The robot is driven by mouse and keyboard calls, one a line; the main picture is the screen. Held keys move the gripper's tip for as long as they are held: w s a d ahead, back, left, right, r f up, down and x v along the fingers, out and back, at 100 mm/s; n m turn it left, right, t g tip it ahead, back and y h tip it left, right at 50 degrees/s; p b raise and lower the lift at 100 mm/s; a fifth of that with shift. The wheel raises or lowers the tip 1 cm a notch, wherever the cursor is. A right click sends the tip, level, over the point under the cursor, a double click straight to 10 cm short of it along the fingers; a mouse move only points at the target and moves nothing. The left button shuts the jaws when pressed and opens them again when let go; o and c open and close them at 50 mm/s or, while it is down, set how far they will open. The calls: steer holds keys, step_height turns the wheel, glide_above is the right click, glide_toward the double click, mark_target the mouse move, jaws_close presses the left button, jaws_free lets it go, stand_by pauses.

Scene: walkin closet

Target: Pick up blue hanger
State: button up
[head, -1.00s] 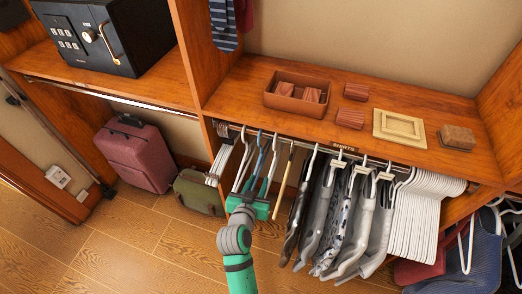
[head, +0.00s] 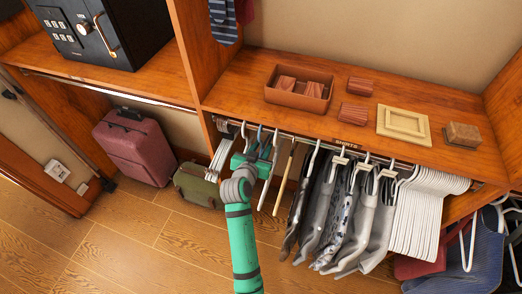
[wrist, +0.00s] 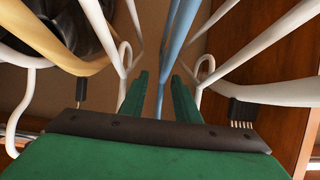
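The blue hanger (head: 260,133) hangs from the rod under the shelf, among several white hangers. In the head view only its upper part shows; my gripper and arm hide the rest. In the wrist view the blue hanger (wrist: 178,38) runs down between the two green fingers. My gripper (wrist: 160,84) is open around it, with a gap visible between the fingers. In the head view my gripper (head: 252,160) is up among the hangers, just below the rod. White hangers stand close on both sides of the fingers.
A wooden hanger (head: 284,178) and grey clothes (head: 345,215) hang to the right. The shelf (head: 235,92) above carries a box (head: 297,103) and wooden blocks. A maroon suitcase (head: 133,150) and green bag (head: 197,185) stand on the floor at left.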

mark_target(265, 143)
steer(key=shift+x, duration=1.9)
steer(key=shift+r, duration=0.1)
steer(key=shift+a, duration=0.1)
steer(key=shift+c, duration=0.6)
steer(key=shift+w, duration=0.1)
jaws_close()
